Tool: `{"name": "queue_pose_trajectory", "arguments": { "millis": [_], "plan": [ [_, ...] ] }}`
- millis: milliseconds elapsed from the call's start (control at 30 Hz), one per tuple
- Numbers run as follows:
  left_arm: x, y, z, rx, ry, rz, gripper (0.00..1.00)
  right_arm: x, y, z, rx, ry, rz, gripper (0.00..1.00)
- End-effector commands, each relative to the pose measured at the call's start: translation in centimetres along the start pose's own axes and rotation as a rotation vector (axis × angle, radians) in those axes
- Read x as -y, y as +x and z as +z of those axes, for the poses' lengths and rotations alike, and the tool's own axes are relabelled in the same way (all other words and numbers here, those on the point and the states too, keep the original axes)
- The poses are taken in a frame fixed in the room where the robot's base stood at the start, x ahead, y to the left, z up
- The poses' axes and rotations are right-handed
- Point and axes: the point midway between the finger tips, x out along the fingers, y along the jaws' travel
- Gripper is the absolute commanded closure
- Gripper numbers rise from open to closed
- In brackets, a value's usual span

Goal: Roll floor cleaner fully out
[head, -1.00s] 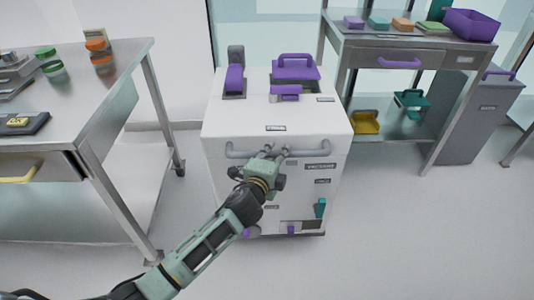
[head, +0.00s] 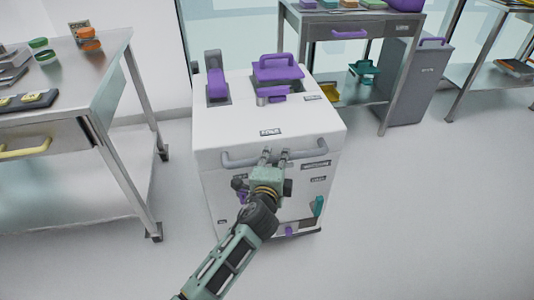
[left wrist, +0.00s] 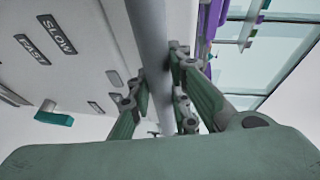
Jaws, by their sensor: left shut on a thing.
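The floor cleaner (head: 270,127) is a white box-shaped machine with purple parts on top and a grey bar handle (head: 232,160) across its front. My left gripper (head: 274,156) is shut on the handle near its middle. In the left wrist view the grey handle bar (left wrist: 151,45) runs between the fingers of my left gripper (left wrist: 160,84). Labels reading SLOW and FAST show on the cleaner's front (left wrist: 80,75) there. My gripper and forearm hide part of the front in the head view. My right gripper is in neither view.
A steel table (head: 88,95) with a drawer stands close on the left. A steel cart (head: 310,45) and a grey bin (head: 418,85) stand behind on the right. Another steel table (head: 490,75) is at the far right. The floor (head: 430,210) at right is clear.

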Motion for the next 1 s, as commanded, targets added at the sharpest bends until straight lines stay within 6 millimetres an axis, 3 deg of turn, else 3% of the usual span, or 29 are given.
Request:
{"name": "queue_pose_trajectory", "arguments": {
  "millis": [233,700,733,933,1000],
  "plan": [
    [-0.4,-1.0,-1.2,0.003,0.006,0.001,1.00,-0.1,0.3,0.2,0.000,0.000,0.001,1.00],
    [-0.7,-1.3,-1.6,0.002,0.006,0.005,1.00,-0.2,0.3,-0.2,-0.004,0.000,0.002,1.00],
    [-0.7,-1.4,-1.6,0.002,0.006,0.005,0.81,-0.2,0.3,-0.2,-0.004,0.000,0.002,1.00],
    [-0.6,-1.3,-1.6,0.001,0.004,0.003,0.63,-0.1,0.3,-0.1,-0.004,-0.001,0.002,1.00],
    [-0.5,-1.3,-1.6,0.002,0.003,0.001,0.63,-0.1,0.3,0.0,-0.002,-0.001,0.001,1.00]
  ]
}}
